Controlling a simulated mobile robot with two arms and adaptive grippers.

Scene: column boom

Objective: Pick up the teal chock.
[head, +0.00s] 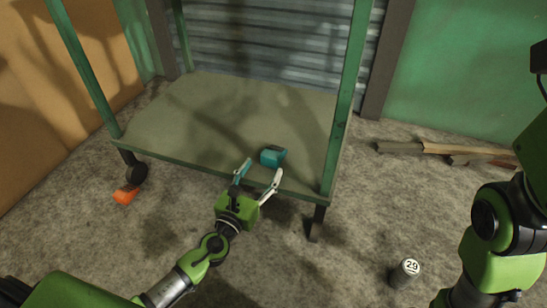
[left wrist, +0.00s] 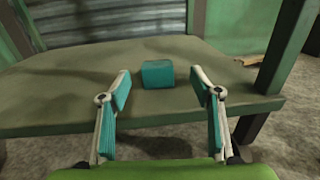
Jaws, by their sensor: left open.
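The teal chock (head: 273,156) lies on the lower deck of a green-framed cart (head: 200,115), near its front edge. In the left wrist view the chock (left wrist: 158,74) is a small block just beyond the fingertips, roughly midway between them. My left gripper (head: 261,170) is open and empty, in front of the chock at the deck's front edge. Its two fingers also show spread in the left wrist view (left wrist: 165,88). The fingers do not appear to touch the chock. Part of my right arm shows at the right of the head view, but its gripper is out of sight.
Green posts (head: 343,110) rise from the cart's corners. An orange block (head: 126,194) lies by the cart's left wheel (head: 136,174). Planks (head: 440,149) lie on the floor at right. A can marked 29 (head: 405,272) stands near my right arm. The deck around the chock is clear.

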